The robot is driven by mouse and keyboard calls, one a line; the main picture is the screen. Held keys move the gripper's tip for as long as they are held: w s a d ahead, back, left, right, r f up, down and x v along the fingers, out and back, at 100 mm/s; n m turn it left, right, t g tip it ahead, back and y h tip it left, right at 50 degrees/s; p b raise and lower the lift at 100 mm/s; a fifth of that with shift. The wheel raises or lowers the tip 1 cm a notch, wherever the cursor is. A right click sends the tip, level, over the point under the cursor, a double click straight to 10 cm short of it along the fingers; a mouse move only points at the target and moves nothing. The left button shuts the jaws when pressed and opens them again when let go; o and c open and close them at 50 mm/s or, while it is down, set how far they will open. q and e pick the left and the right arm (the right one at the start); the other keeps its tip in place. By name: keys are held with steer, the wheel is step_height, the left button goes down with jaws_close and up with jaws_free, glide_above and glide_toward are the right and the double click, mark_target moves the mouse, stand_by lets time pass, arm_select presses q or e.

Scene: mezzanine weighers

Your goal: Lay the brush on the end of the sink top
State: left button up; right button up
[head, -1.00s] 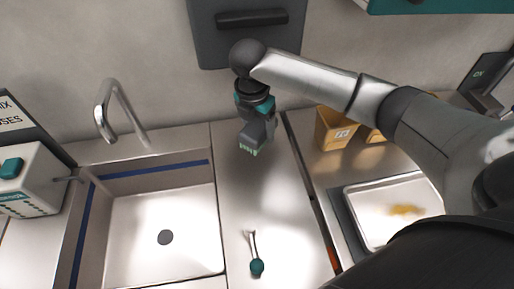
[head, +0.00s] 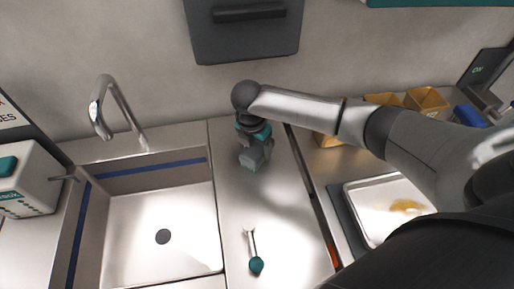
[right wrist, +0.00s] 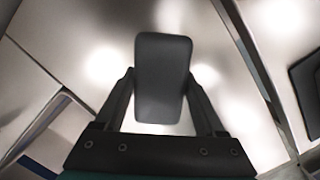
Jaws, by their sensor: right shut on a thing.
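My right gripper (head: 252,145) is shut on the brush (head: 251,159), a dark grey block with green bristles at its lower end. In the right wrist view the brush (right wrist: 163,78) shows as a dark rounded rectangle between the two fingers (right wrist: 160,100). The brush is over the far part of the steel sink top (head: 231,205), right of the basin. I cannot tell whether its bristles touch the surface. My left gripper is not in view.
A utensil with a teal end (head: 256,265) lies on the near part of the sink top. The sink basin (head: 135,225) and tap (head: 103,105) are to the left. A steel tray (head: 385,208) and yellow bins (head: 427,100) are to the right. The middle of the sink top is clear.

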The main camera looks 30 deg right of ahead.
mark_target(253, 151)
steer(key=o, duration=1.2)
steer(key=shift+c, duration=0.2)
step_height(253, 151, up, 12)
steer(key=a+p, duration=0.1)
steer(key=shift+s+a+p, duration=0.3)
steer(key=shift+s+p, duration=0.1)
steer(key=shift+s, duration=0.05)
